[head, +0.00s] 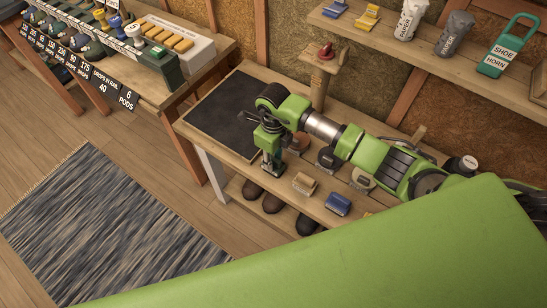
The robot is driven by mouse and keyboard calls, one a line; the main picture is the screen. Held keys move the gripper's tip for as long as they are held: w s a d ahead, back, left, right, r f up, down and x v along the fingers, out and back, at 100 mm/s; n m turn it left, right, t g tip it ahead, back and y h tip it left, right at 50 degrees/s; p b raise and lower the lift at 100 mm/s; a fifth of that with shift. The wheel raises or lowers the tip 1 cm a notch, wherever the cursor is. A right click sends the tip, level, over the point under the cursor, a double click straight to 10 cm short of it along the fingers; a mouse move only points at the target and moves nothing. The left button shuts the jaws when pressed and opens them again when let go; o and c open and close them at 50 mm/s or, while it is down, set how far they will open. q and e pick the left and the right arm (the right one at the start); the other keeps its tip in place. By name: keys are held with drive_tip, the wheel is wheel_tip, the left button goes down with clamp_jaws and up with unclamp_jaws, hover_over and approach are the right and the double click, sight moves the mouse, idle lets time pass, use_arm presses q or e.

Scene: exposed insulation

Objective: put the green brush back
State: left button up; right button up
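My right gripper (271,168) points down over the workbench (235,170), near the front edge and just right of the black mat (228,112). Its fingers are small and dark here, and I cannot tell whether they are open or hold anything. I cannot make out a green brush; it may be hidden by my gripper or arm. A tan-topped brush (305,183) and a blue-topped brush (338,204) lie on the bench to the right of the gripper. My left gripper is not in view.
A wooden post (322,75) stands behind my arm. Dark shoes (272,203) sit below the bench. The black mat is bare.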

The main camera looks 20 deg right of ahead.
sight(274, 159)
drive_tip(key=shift+r, duration=0.5)
wheel_tip(274, 159, up, 11)
drive_tip(key=b, duration=0.2)
drive_tip(key=shift+r, duration=0.15)
drive_tip(key=shift+s, duration=0.1)
